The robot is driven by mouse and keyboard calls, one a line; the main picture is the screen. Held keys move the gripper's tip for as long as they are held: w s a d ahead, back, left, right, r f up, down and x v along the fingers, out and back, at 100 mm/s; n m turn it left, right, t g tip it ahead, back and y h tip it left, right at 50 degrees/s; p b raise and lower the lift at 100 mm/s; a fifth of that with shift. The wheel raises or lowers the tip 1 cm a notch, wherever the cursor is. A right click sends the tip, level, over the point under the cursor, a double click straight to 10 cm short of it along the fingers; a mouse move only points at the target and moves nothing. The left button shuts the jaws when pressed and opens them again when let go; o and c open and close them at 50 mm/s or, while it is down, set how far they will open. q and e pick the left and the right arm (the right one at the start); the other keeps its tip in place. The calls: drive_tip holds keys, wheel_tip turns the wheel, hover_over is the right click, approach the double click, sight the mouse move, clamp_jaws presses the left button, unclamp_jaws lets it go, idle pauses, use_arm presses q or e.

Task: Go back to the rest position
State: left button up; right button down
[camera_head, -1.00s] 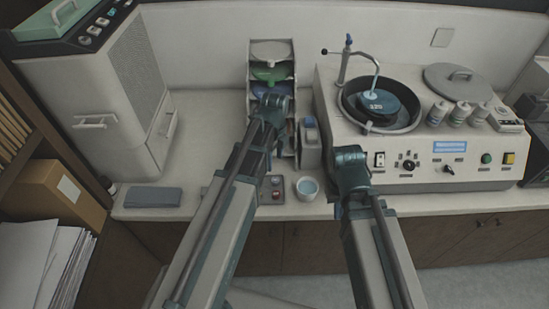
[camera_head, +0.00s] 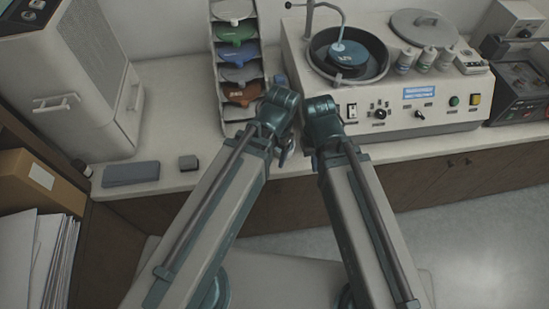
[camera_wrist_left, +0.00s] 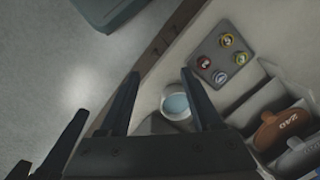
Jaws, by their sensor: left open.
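My left arm comes in from the left in the head view and ends over the counter before the disc rack; its gripper (camera_wrist_left: 163,88) shows in the left wrist view with two dark fingers spread apart and nothing between them. Beyond the fingers is a white cup (camera_wrist_left: 175,106) with blue contents, on the counter. My right arm ends close beside the left one, before the polishing machine; its gripper (camera_head: 316,128) is mostly hidden by its own wrist. Dark finger-like parts show at the lower left of the left wrist view; I cannot tell whose they are.
The rack (camera_head: 250,22) of coloured discs stands behind the arms. The polishing machine (camera_head: 410,112) is at the right, the large white machine (camera_head: 65,80) at the left.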

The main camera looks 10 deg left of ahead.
use_arm(q)
drive_tip(key=shift+s+d+n, duration=0.35)
drive_tip(key=shift+s+n, duration=0.45)
drive_tip(key=shift+n, duration=0.2)
drive_tip(key=shift+f+b, duration=0.5)
